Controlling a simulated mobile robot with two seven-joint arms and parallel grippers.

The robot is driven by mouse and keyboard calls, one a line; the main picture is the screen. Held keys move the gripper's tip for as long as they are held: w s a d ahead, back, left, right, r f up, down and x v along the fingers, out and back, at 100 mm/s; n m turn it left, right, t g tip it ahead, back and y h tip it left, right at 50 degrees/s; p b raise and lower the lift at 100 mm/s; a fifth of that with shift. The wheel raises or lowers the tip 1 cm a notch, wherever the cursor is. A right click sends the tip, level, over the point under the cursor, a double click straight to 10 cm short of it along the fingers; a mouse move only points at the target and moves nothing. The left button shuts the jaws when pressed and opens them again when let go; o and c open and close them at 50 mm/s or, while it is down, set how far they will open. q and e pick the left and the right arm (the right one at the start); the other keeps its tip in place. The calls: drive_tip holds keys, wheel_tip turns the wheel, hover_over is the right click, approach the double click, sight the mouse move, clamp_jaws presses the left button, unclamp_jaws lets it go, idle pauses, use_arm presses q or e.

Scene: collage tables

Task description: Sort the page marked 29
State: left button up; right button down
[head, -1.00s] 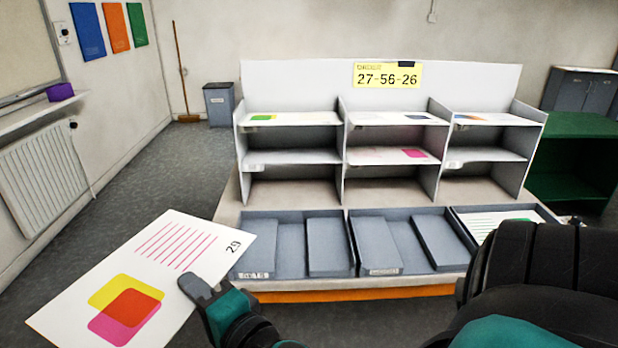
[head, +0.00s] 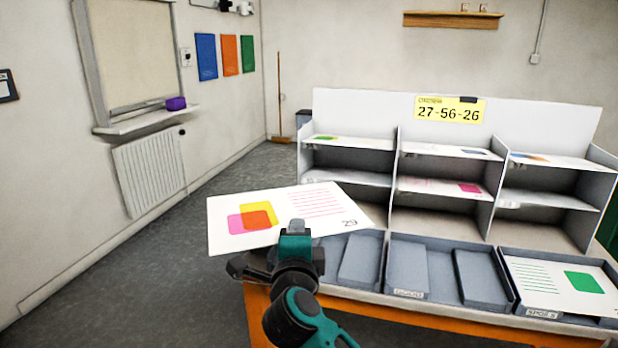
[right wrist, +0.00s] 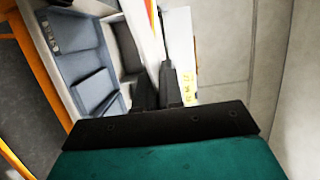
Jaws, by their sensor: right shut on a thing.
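The page marked 29 (head: 320,203) is a white sheet with pink lines and overlapping yellow, orange and pink shapes. My right gripper (head: 294,232) is shut on its near edge and holds it up in front of the rack's left end. In the right wrist view the page (right wrist: 154,22) shows nearly edge-on between the dark fingers (right wrist: 158,88). The grey sorting rack (head: 396,175) has three columns of shelves, and some shelves hold sheets. A yellow sign (head: 448,111) above reads 27-56-26. My left gripper is out of view.
Grey trays (head: 437,240) line the table front below the shelves. The right tray (head: 540,312) holds a sheet with a green shape. The page hides part of the left tray. Open floor (head: 130,290) lies left of the table; a radiator (head: 150,172) is on the left wall.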

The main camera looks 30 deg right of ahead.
drive_tip(key=w+d+r+m+g+h, duration=0.1)
drive_tip(key=r, duration=0.1)
drive_tip(key=w+d+r+m+g+h, duration=0.1)
drive_tip(key=m+g+h, duration=0.1)
drive_tip(key=w+d+r+m+g+h, duration=0.1)
drive_tip(key=r+g+h, duration=0.1)
drive_tip(key=shift+w+d+r+m+b, duration=0.2)
drive_tip(key=shift+d+r+m+b, duration=0.15)
drive_tip(key=shift+d+m, duration=0.05)
drive_tip(key=r+m+g+h, duration=0.1)
drive_tip(key=r+m+g, duration=0.1)
drive_tip(key=r+g, duration=0.1)
drive_tip(key=shift+w+d+r+h, duration=0.1)
drive_tip(key=shift+w+d+h, duration=0.1)
drive_tip(key=shift+h, duration=0.2)
drive_tip(key=shift+r, duration=0.75)
drive_tip(key=n+t+h+p, duration=0.1)
drive_tip(key=n, duration=0.3)
drive_tip(key=n+t+p, duration=0.1)
drive_tip(key=n, duration=0.4)
drive_tip(key=shift+n+h, duration=0.3)
drive_tip(key=shift+h, duration=0.1)
